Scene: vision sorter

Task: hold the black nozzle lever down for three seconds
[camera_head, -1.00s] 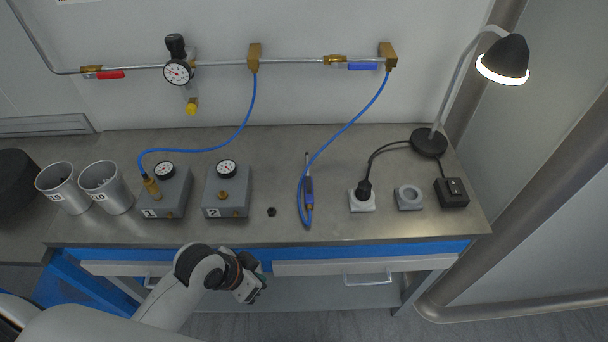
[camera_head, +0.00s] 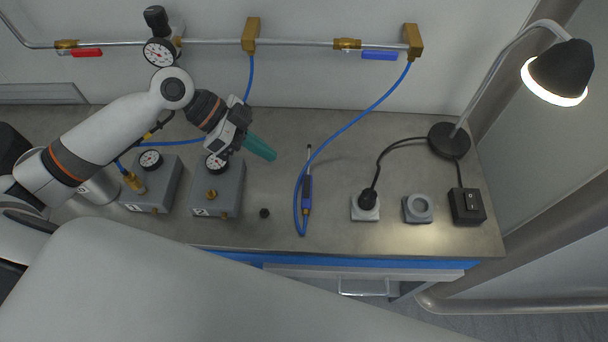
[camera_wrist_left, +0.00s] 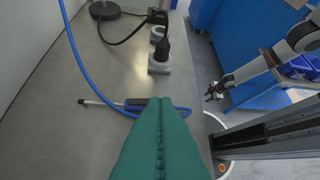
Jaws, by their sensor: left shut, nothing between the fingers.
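The air nozzle (camera_head: 307,193) lies on the bench with its thin grey tip pointing to the back wall. Its body is blue and dark, and a blue hose runs from it. The black lever is too small to make out clearly. The nozzle also shows in the left wrist view (camera_wrist_left: 132,106), just beyond my fingertips and partly behind them. My left gripper (camera_head: 270,154) has teal fingers, shut and empty, held above the bench to the left of the nozzle and apart from it. My right gripper (camera_wrist_left: 214,92) shows small in the left wrist view; its fingers cannot be made out.
Two grey gauge boxes (camera_head: 229,190) (camera_head: 160,192) stand left of the nozzle, near a small black knob (camera_head: 264,213). A white socket with black plug (camera_head: 366,203), a grey ring block (camera_head: 418,209), a switch box (camera_head: 467,205) and a lamp (camera_head: 449,141) stand right.

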